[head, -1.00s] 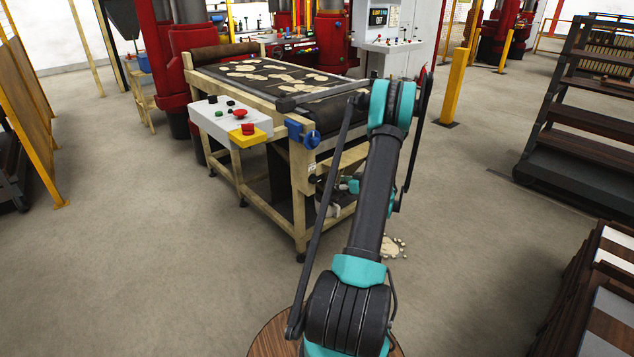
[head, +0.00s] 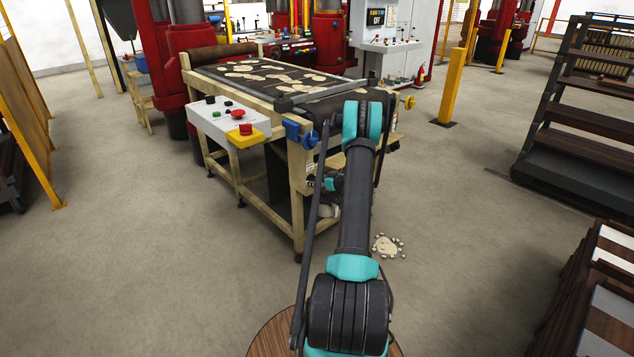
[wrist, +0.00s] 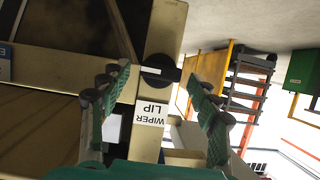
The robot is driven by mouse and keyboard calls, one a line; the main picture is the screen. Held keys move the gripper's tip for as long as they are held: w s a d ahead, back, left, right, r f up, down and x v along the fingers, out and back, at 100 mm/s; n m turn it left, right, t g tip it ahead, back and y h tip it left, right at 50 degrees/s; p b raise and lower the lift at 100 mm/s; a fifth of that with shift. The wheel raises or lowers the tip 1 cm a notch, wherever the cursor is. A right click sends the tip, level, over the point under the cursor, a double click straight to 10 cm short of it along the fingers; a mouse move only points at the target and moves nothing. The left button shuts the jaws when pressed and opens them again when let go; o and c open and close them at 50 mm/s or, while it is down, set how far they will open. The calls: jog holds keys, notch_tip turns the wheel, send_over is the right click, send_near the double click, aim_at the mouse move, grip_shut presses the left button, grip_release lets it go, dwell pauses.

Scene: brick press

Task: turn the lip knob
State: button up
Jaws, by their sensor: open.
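In the wrist view a round black knob (wrist: 160,72) with a white bar across it sits on a pale beam of the conveyor frame. A white label (wrist: 151,112) reading "WIPER LIP" is upside down beside it. My gripper (wrist: 159,80) is open, with one teal-and-dark finger on each side of the knob in the picture. I cannot tell whether either finger touches it. In the head view the black knob is hidden, and my arm crosses in front of the belt table's near end (head: 297,165).
A control box (head: 228,118) with buttons is at the left. Pale lumps (head: 387,246) lie on the floor.

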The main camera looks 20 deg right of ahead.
jog(key=shift+c, duration=0.2)
jog(key=c, duration=1.1)
jog(key=shift+d, duration=0.1)
jog(key=m+y, duration=0.2)
jog(key=m, duration=0.1)
jog(key=shift+d+f+g, duration=0.1)
jog(key=shift+d+g, duration=0.15)
jog(key=shift+g, duration=0.05)
jog(key=m+y, duration=0.2)
jog(key=m, duration=0.1)
jog(key=shift+w+d+f, duration=0.15)
jog(key=shift+d, duration=0.05)
jog(key=m+y, duration=0.2)
jog(key=m, duration=0.1)
jog(key=shift+d+f+m, duration=0.1)
jog(key=shift+f+m, duration=0.1)
jog(key=shift+m, duration=0.1)
jog(key=shift+f+m+t+y, duration=0.2)
jog(key=shift+m+t+y, duration=0.45)
jog(key=shift+m, duration=1.05)
